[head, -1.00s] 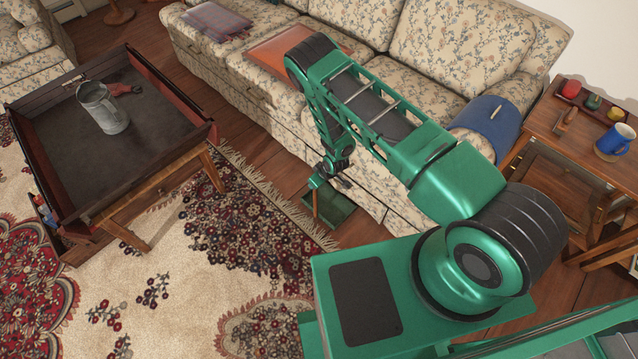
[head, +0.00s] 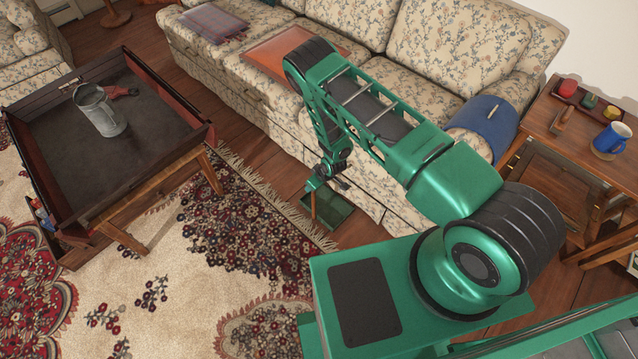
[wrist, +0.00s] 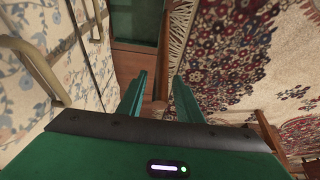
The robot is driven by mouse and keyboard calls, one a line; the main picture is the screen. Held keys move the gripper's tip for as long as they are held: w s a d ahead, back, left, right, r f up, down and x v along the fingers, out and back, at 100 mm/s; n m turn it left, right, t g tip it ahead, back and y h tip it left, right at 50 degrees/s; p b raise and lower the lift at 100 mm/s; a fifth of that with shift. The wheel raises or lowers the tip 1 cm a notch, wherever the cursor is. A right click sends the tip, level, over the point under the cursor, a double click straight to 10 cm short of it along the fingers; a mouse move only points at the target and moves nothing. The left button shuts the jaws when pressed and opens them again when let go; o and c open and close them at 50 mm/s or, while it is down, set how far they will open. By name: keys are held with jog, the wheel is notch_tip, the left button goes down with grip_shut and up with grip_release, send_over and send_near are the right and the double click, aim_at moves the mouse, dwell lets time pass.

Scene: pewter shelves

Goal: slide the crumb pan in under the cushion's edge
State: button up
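The crumb pan (head: 333,210) looks like a dark green flat pan on the wooden floor at the sofa's front. It also shows in the wrist view (wrist: 135,28), beyond my fingertips. A thin brown upright part, perhaps its handle, shows beside my gripper in the head view. My gripper (head: 322,184) is low in front of the sofa, just above the pan. In the wrist view my gripper's two green fingers (wrist: 160,85) stand apart, and I see no clear grip on anything. The flowered sofa seat cushion (head: 375,130) is above and behind the pan. My arm hides part of it.
A low table (head: 75,165) with a metal pitcher (head: 100,110) stands left on the patterned rug (head: 190,240).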

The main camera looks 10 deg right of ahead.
jog(key=shift+s, duration=0.1)
jog(key=v, duration=1)
jog(key=shift+d+r, duration=0.15)
jog(key=shift+r, duration=0.15)
